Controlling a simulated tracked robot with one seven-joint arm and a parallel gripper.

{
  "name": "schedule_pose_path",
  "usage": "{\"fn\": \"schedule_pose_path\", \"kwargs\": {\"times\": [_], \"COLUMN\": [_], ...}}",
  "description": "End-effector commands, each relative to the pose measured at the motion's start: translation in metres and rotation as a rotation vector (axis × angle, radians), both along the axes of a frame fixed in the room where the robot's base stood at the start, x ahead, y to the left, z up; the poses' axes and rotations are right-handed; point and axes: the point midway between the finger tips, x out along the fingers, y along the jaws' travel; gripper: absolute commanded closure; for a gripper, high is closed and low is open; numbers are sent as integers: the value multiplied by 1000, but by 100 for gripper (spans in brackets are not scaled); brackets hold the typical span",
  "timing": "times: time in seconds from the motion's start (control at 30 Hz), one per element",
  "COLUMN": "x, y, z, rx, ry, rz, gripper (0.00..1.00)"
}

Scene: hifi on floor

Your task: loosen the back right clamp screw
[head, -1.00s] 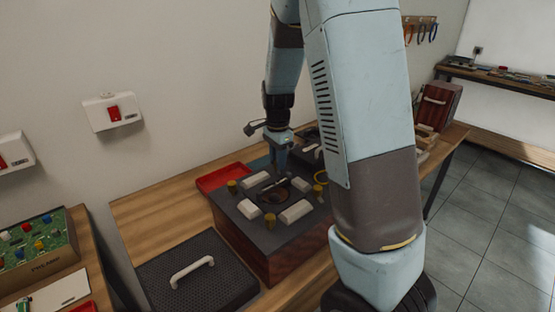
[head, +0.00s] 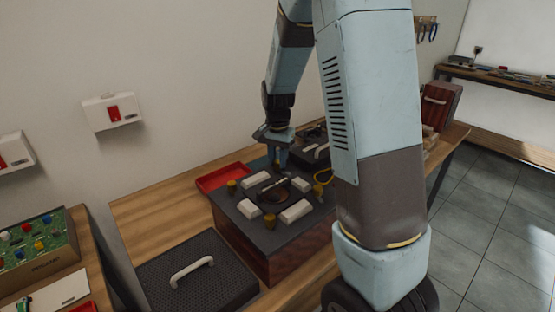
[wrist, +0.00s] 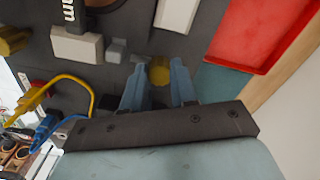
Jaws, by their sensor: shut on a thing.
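A dark-topped box (head: 243,205) with reddish wooden sides stands on the wooden bench. Its top carries pale clamp blocks (head: 295,211) around a round opening (head: 273,188). Brass screws show at the left corner (head: 232,186) and the front (head: 270,218). My gripper (head: 281,165) points down at the box's far corner. In the wrist view, my gripper (wrist: 160,88) has its blue fingers on either side of the brass back right clamp screw (wrist: 159,70) and is shut on it. The head view barely shows this screw behind the fingers.
A red tray (head: 222,178) lies behind the box. A yellow cable (wrist: 82,80) loops close to my gripper in the wrist view. A black perforated panel with a white handle (head: 192,270) lies at front left.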

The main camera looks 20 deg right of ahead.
Motion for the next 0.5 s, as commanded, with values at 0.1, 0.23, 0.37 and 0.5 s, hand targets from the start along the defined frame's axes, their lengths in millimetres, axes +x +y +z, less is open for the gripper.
{"fn": "schedule_pose_path", "kwargs": {"times": [0.1,0.23,0.37,0.5], "x": [2,2,2,2], "y": [1,1,1,1], "z": [2,2,2,2], "rx": [1,1,0,0], "ry": [-6,-6,-7,-7], "rz": [112,235,359,491], "gripper": [100,100,100,100]}}
